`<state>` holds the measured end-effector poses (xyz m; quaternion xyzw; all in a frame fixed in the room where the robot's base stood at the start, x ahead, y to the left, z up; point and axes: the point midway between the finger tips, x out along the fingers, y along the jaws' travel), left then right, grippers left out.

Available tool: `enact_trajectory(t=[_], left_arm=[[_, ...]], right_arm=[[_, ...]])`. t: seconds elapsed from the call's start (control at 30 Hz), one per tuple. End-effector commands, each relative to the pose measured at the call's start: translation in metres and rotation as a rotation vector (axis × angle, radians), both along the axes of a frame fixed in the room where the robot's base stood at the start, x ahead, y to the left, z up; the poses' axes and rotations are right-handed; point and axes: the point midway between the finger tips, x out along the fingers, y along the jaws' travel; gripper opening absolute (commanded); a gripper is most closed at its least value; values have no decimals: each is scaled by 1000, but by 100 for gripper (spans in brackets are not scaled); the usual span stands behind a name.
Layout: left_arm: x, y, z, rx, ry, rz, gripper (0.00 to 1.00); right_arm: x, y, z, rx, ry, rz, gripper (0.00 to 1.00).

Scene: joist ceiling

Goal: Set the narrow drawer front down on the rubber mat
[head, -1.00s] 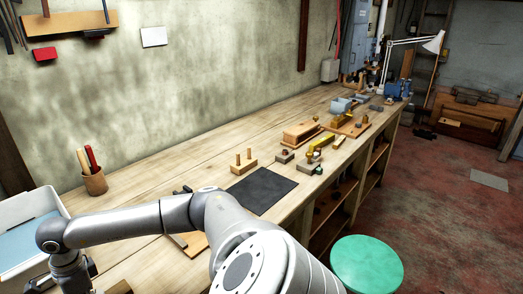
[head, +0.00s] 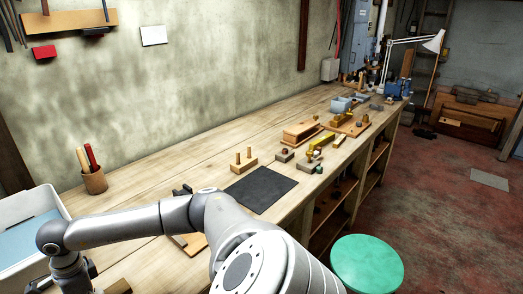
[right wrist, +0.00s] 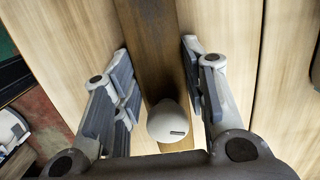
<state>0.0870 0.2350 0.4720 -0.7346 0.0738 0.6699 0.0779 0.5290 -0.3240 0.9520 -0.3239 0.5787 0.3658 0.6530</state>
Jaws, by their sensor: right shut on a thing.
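The narrow drawer front (right wrist: 155,50) is a long dark brown wooden strip with a round white knob (right wrist: 168,122), seen in the right wrist view. My right gripper (right wrist: 158,62) is shut on it, with one finger along each long edge and the knob between the fingers. Pale bench boards show beneath; any gap under the strip is hard to judge. The rubber mat (head: 262,189) is a flat black rectangle, bare, on the bench in the head view. My right arm reaches left of the mat there, its hand at the lower left edge. My left gripper is out of view.
A wooden block with two pegs (head: 243,161) stands just behind the mat. Wooden pieces and tools fill the bench (head: 150,165) to the right. A pen cup (head: 94,181) and white tray (head: 30,215) stand at left. A green stool (head: 367,263) is in front.

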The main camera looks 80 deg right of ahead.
Motion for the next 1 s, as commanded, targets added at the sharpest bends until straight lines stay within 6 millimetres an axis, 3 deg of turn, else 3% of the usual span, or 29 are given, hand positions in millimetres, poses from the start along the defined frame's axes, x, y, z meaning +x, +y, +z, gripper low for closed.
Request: enact_trajectory(t=[1.0], left_arm=[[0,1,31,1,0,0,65]], right_arm=[[0,0,61,0,-1,0,0]])
